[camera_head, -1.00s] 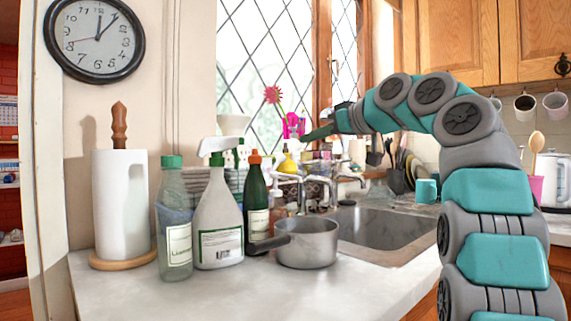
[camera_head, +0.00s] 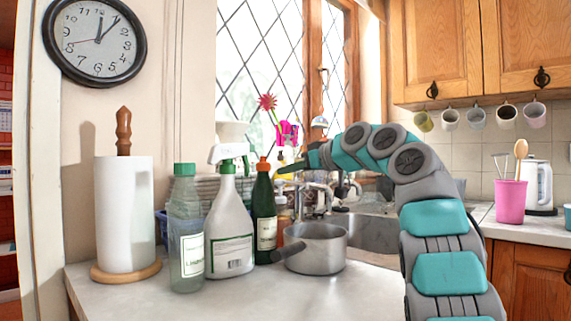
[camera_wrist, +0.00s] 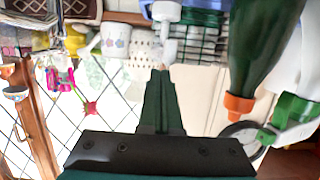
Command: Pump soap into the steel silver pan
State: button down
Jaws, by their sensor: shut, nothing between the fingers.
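The silver steel pan (camera_head: 316,250) stands upright on the counter, with its dark handle pointing left. A small amber soap bottle (camera_head: 284,218) stands behind the pan, beside the dark green bottle; its top is hard to make out. My gripper (camera_head: 281,170) is shut and empty, in the air above the soap bottle and right of the green bottle's orange cap. In the wrist view, the closed fingers (camera_wrist: 160,78) point up toward a white pump-like part (camera_wrist: 165,16), apparently with a small gap. The pan is not in the wrist view.
The green bottle (camera_head: 265,215), white spray bottle (camera_head: 229,235) and clear bottle (camera_head: 186,225) crowd the left side. A pink flower (camera_head: 267,102) rises behind my gripper. The sink (camera_head: 372,233) lies right of the pan. The front counter is clear.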

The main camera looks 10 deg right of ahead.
jog(key=shift+f, duration=0.15)
jog(key=shift+a+f+b, duration=0.15)
jog(key=shift+f+b, duration=0.55)
jog(key=shift+b, duration=0.1)
jog(key=shift+f+b, duration=0.4)
jog(key=shift+b, duration=0.05)
jog(key=shift+d, duration=0.2)
jog(key=shift+r, duration=0.1)
jog(key=r+p, duration=0.1)
jog(key=r, duration=0.1)
jog(key=r+p, duration=0.1)
jog(key=r, duration=0.1)
jog(key=shift+s+r+p, duration=0.2)
jog(key=shift+r+p, duration=0.15)
jog(key=shift+r, duration=0.05)
jog(key=b+v, duration=0.1)
jog(key=v, duration=0.8)
jog(key=shift+s+d+f, duration=0.2)
jog(key=shift+s+f, duration=0.05)
